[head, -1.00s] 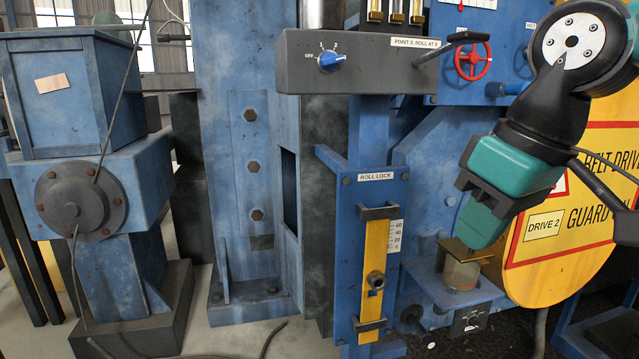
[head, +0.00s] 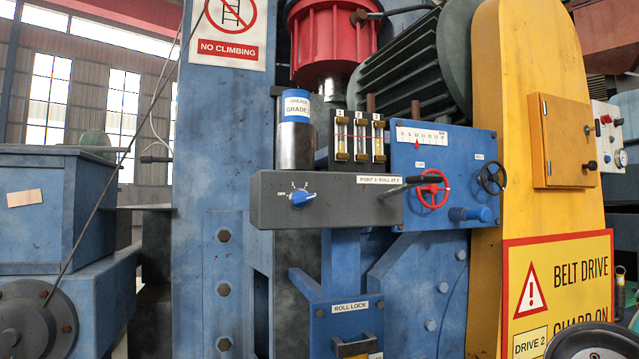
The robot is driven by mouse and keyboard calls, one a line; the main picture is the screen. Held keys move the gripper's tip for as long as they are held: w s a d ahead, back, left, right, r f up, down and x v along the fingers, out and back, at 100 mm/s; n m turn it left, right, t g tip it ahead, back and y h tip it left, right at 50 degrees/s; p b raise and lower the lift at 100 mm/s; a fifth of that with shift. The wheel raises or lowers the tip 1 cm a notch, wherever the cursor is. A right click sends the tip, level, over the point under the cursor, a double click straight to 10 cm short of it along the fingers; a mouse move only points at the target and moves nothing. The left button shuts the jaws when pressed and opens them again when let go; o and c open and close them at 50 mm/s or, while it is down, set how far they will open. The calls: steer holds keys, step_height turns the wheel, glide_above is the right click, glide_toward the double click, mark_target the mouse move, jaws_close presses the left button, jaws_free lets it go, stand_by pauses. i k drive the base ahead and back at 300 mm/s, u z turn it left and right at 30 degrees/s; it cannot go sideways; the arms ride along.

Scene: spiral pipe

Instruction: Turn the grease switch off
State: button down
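The grease switch (head: 302,198) is a small blue knob on the left part of the front of a grey box (head: 350,210). I cannot tell for certain which mark the knob points at. A metal cylinder with a blue and white grease label (head: 296,130) stands upright on top of the box. My gripper is not in view. Only a dark rounded part of my arm shows at the bottom right corner, well away from the switch.
A dark lever (head: 405,184) sticks out at the box's right end. Right of it are a red handwheel (head: 432,189) and a black handwheel (head: 490,177) on a blue panel. The roll lock plate (head: 343,312) is below. The space in front of the switch looks clear.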

mark_target(301, 198)
steer(key=u, duration=0.55)
steer(key=k, duration=1.25)
steer(key=u, duration=0.95)
steer(key=i, duration=1.3)
steer(key=z, duration=0.95)
